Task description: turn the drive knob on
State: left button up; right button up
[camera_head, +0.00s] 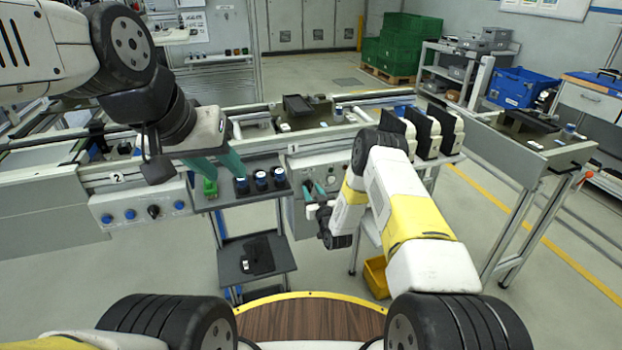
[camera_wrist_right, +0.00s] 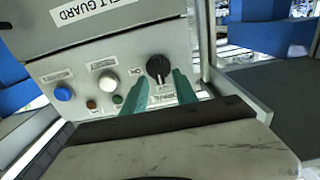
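In the right wrist view a black rotary knob (camera_wrist_right: 158,69) sits on a pale control panel (camera_wrist_right: 112,62), with small labels that I cannot read surely. My right gripper (camera_wrist_right: 161,82) is open. Its two green fingers point at the panel, their tips apart on either side of the knob; I cannot tell whether they touch it. In the head view my right gripper (camera_head: 315,188) is at the centre panel (camera_head: 310,170), partly behind my right arm. My left gripper (camera_head: 217,162) is open and empty, with its green fingers over a small tray shelf.
Beside the knob are a blue button (camera_wrist_right: 63,94) and a white button (camera_wrist_right: 107,83). Another panel (camera_head: 135,207) with blue buttons and a black knob is at left.

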jog(key=shift+w+a, duration=0.1)
jog(key=shift+w, duration=0.35)
grip_shut()
jog(key=shift+m, duration=0.3)
jog(key=m, duration=1.1)
jog(key=d+f+m, duration=0.1)
jog(key=m, duration=0.5)
jog(key=shift+w, duration=0.15)
jog(key=shift+m, duration=0.3)
